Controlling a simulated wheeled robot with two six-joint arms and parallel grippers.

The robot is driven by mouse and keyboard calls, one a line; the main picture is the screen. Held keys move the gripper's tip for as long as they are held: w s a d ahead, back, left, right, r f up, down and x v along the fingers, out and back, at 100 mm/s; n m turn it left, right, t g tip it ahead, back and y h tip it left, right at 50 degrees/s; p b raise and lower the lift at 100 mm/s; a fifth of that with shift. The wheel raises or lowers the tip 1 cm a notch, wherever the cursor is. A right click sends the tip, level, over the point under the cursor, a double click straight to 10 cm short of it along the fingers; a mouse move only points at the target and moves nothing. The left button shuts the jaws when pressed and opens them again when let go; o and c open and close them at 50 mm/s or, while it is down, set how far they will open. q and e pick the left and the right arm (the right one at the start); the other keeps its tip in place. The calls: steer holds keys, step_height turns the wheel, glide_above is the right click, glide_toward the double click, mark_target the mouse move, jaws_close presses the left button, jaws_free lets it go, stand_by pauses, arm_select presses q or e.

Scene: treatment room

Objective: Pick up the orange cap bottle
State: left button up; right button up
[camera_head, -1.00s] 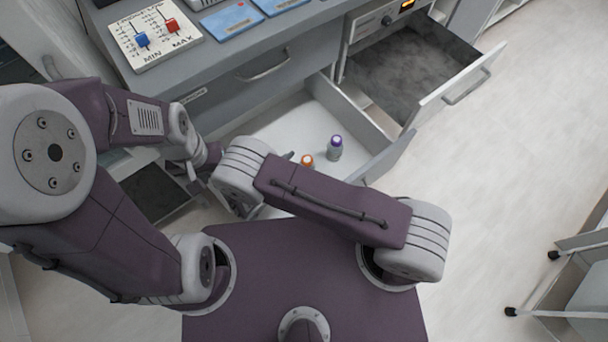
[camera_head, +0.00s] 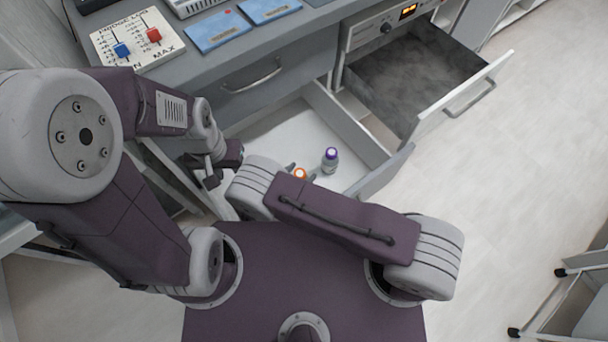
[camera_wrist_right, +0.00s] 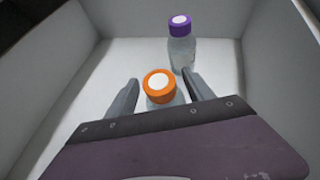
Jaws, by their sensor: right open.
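The orange cap bottle (camera_wrist_right: 159,87) stands upright in the open white drawer. In the right wrist view it is between the two fingers of my right gripper (camera_wrist_right: 160,88), which are open with a gap on each side. In the head view its orange cap (camera_head: 300,174) shows just past my right arm, which hides most of the bottle. My right gripper's fingertips show only slightly there. My left gripper (camera_head: 212,182) is at the left, near the drawer's left side; its fingers are too unclear to tell whether they are open.
A purple cap bottle (camera_head: 330,160) stands just behind the orange one, also in the right wrist view (camera_wrist_right: 180,42). The white drawer (camera_head: 285,133) has walls around both bottles. A second open drawer (camera_head: 408,80) is at the right. The counter holds blue packets (camera_head: 217,32) and a slider panel (camera_head: 137,40).

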steer(key=shift+s+r, duration=0.2)
steer(key=shift+r, duration=0.05)
steer(key=shift+s+a+r, duration=0.1)
steer(key=shift+s, duration=0.1)
steer(key=c, duration=0.4)
steer(key=shift+w, duration=0.1)
jaws_close()
steer(key=shift+f, duration=0.2)
